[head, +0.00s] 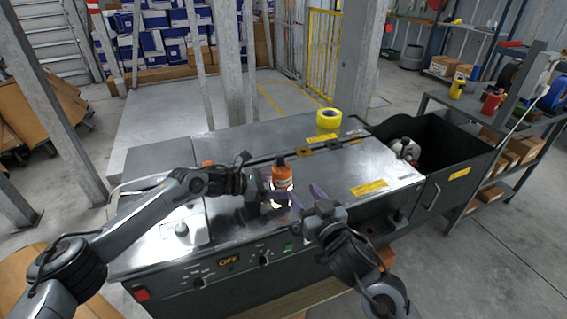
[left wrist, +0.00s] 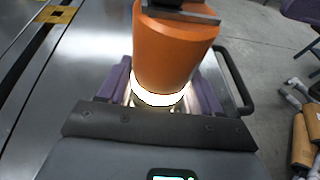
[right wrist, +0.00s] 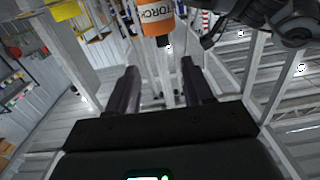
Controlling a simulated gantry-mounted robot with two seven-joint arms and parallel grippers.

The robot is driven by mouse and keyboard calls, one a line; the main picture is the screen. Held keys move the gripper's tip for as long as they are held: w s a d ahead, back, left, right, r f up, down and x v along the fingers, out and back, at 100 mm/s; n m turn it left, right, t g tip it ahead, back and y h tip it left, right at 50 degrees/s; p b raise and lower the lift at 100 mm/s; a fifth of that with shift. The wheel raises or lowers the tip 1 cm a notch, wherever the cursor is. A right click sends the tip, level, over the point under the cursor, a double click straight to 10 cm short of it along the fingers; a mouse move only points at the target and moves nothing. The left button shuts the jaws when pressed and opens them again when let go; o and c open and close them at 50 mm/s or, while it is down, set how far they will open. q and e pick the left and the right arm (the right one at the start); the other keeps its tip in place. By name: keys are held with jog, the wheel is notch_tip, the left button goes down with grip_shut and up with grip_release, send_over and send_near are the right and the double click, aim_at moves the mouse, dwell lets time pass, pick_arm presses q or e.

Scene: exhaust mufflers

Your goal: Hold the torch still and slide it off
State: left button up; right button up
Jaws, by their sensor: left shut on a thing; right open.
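The orange torch (head: 282,178) stands upright above the grey bench top, with a dark upper end and a bright glowing band lower down. My left gripper (head: 268,196) is shut on it low down; in the left wrist view the torch's orange body (left wrist: 172,50) rises between the purple fingers (left wrist: 158,92). My right gripper (head: 307,194) is open and empty, just right of the torch and apart from it. In the right wrist view the torch, with its "TORCH" label (right wrist: 155,14), shows beyond the open fingers (right wrist: 160,85). The torch's lower end is hidden by the left gripper.
The bench (head: 215,145) has a control panel on its front. A dark open bin (head: 445,155) at the right holds a whitish object (head: 405,149). A shelf (head: 480,112) stands beyond. The bench top right of the grippers is mostly clear.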

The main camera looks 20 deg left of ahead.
aim_at(281, 160)
jog(key=shift+y, duration=0.3)
jog(key=shift+r+x, duration=0.2)
jog(key=shift+x, duration=2.95)
jog(key=shift+r+x, duration=0.15)
jog(key=shift+x, duration=3.05)
grip_shut()
jog(key=shift+s, duration=0.1)
